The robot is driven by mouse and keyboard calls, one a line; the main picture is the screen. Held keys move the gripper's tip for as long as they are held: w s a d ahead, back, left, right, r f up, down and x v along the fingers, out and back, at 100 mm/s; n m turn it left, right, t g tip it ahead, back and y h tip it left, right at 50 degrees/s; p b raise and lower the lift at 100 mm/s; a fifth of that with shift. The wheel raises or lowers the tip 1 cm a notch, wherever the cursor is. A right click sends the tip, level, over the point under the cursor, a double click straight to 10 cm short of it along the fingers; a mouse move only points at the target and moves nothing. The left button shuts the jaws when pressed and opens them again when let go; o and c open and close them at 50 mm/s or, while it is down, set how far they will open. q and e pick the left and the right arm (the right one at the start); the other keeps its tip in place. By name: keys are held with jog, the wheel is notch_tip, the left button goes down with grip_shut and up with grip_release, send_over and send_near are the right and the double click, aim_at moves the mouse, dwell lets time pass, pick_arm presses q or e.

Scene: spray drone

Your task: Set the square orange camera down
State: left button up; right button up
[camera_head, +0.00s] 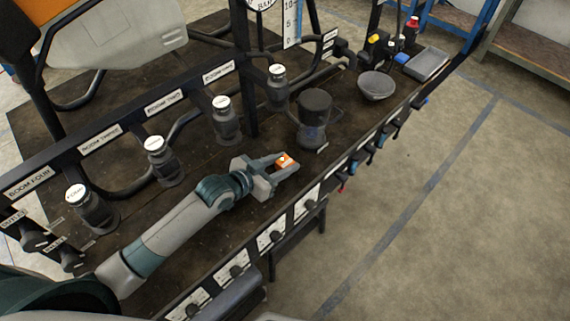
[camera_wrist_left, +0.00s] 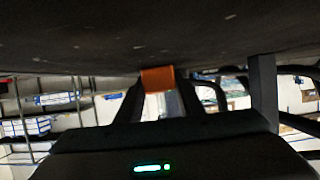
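The square orange camera (camera_head: 285,159) is small, with a pale spot on its top. It sits between the fingertips of my left gripper (camera_head: 283,164), over the dark bench top (camera_head: 345,125). In the left wrist view the orange camera (camera_wrist_left: 158,78) fills the gap between the two fingers of the left gripper (camera_wrist_left: 158,92), which are shut on it. The dark bench surface is very close to it there; I cannot tell whether it touches. My right gripper is not in view.
A dark grinder-like device (camera_head: 314,118) stands just beyond the gripper, with a grey bowl (camera_head: 376,86) and grey tray (camera_head: 427,64) farther right. The bench's front edge carries control panels (camera_head: 271,236).

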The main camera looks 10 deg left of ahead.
aim_at(283, 163)
pick_arm(q)
jog(key=shift+c, duration=0.5)
